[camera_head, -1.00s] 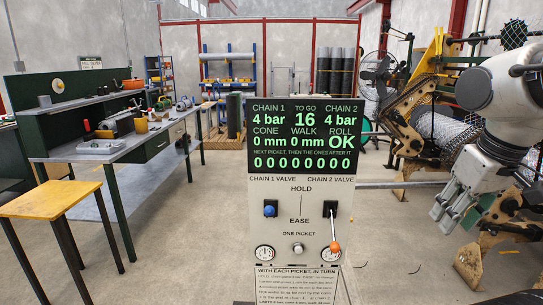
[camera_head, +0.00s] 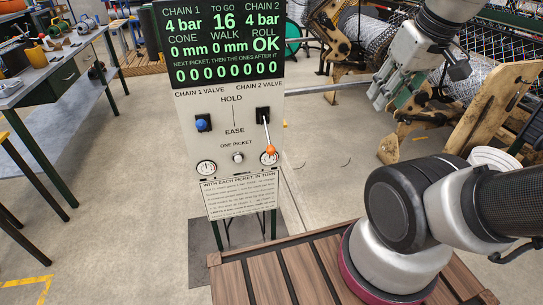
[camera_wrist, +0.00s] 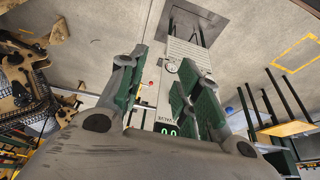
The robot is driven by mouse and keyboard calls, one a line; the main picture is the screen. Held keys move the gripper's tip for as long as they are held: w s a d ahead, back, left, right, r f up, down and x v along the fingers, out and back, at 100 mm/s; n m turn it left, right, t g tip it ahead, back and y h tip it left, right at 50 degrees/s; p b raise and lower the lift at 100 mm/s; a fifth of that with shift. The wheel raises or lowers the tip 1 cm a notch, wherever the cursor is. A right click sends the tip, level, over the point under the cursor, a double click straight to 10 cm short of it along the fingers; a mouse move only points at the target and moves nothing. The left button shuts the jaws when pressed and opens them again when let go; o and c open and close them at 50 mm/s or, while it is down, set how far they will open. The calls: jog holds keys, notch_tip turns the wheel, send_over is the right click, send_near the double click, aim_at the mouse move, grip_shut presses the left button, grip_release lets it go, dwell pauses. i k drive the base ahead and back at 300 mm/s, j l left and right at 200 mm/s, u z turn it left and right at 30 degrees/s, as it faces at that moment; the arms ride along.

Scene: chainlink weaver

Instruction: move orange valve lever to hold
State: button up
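The orange valve lever (camera_head: 270,149) is on the right of the control panel (camera_head: 233,149), under "CHAIN 2 VALVE". Its rod slants down from a black slot, with the orange knob near the "EASE" level.
The panel's display (camera_head: 222,42) reads 4 bar for both chains, 16 to go, roll OK. A workbench (camera_head: 55,80) stands at the left. A machine with wire mesh (camera_head: 470,80) stands behind my gripper.

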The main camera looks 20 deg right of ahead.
aim_at(270, 149)
jog(key=k+l+u, duration=0.15)
jog(key=l+u, duration=0.2)
jog(key=k+l+u, duration=0.2)
jog(key=l+u, duration=0.15)
jog(key=k+l+u, duration=0.2)
jog(key=l+u, duration=0.15)
